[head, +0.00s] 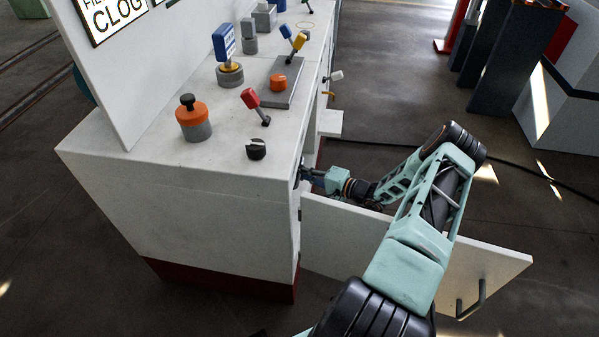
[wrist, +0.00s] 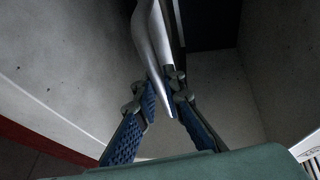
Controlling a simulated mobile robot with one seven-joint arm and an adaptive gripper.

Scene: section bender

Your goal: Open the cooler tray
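A large white cabinet (head: 180,215) stands at the left, with its front door (head: 350,250) swung open. My arm reaches over the door. My gripper (head: 307,175) is at the opening's edge and partly hidden by the cabinet. In the wrist view, the blue fingers of my gripper (wrist: 163,88) lie on either side of a slim, silvery curved bar (wrist: 150,50). The bar's pointed lower end lies between them. I cannot tell whether the fingers press on it. The bar may belong to the cooler tray. The tray's body cannot be made out.
The open door's dark handle (head: 470,300) faces the lower right. Dark panels (head: 500,60) stand at the upper right. Open floor lies between.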

